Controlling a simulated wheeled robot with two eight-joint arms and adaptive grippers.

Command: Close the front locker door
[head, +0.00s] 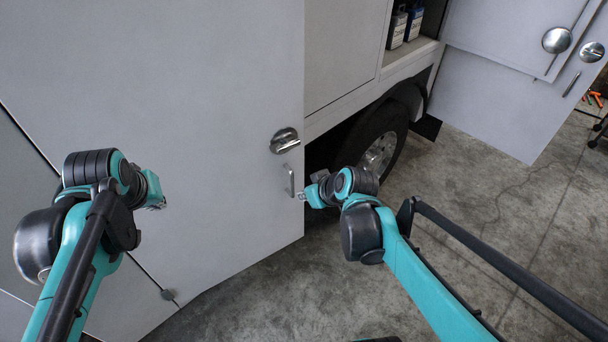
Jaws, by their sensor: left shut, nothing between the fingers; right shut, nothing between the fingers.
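The front locker door (200,90) is the large light grey panel filling the left and middle of the head view. It appears to stand out from the vehicle's side, with its free edge to the right and floor visible below it. Near that edge are a round metal latch (285,140) and a small pull handle (289,180). My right gripper (303,195) is shut and empty, just right of the pull handle at the door's edge; I cannot tell whether it touches. My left gripper (160,203) is shut and empty, in front of the door's left part.
A wheel (380,150) sits in the vehicle's side behind the door edge. An open compartment (425,45) holds bottles (397,28). Another light grey door (490,100) stands open at the right. The concrete floor (290,290) is clear below.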

